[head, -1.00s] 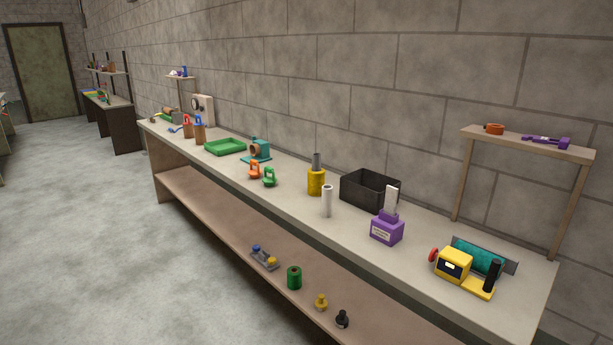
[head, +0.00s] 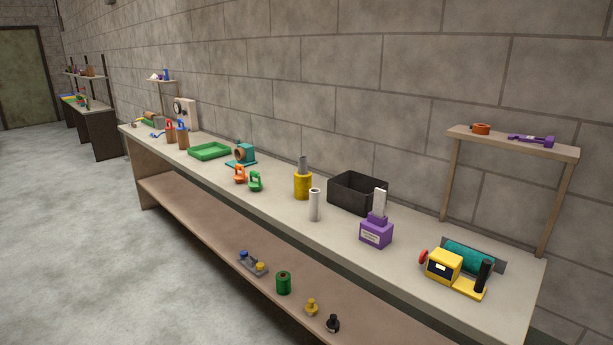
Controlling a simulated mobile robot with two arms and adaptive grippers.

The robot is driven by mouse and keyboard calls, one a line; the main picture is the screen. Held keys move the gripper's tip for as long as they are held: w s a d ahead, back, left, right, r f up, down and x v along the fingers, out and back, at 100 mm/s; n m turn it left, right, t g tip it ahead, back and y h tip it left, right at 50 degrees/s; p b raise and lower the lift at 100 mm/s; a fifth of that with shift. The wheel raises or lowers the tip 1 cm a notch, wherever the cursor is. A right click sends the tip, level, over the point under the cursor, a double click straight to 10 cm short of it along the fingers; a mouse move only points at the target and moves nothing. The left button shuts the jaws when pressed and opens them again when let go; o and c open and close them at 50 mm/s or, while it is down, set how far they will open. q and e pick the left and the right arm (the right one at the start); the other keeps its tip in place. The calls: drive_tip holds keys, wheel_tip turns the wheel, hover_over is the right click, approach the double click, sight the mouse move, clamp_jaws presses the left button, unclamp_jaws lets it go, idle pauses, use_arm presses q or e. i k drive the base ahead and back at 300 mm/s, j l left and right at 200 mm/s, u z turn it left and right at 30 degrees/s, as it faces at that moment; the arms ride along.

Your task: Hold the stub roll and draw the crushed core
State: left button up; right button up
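A yellow roll (head: 303,188) stands upright on the long bench's top, near the middle. A grey core (head: 303,163) sticks up out of its top; it looks like the stub roll with its core, but whether the core is crushed is too small to tell. A white hollow tube (head: 314,206) stands upright just in front and to the right, apart from the roll. Neither of my grippers is in view.
A black open bin (head: 357,192) is right of the roll, with a purple box (head: 376,232) before it. A yellow machine (head: 444,266) sits at the right end. Green and orange clamps (head: 240,174) stand left. The bench's lower shelf (head: 205,222) holds several small items. Floor (head: 90,240) in front is clear.

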sight(303, 170)
drive_tip(key=i+j+z, duration=0.1)
drive_tip(key=z, duration=0.3)
drive_tip(key=i+j+z, duration=0.1)
drive_tip(key=z, duration=0.3)
drive_tip(key=i+j+z, duration=0.15)
drive_tip(key=j, duration=0.3)
drive_tip(key=i+j+z, duration=0.1)
drive_tip(key=j, duration=0.4)
drive_tip(key=i+j+z, duration=0.15)
drive_tip(key=j, duration=0.3)
drive_tip(key=i+j+z, duration=0.15)
drive_tip(key=j, duration=0.35)
drive_tip(key=i+j+z, duration=0.15)
drive_tip(key=j, duration=0.4)
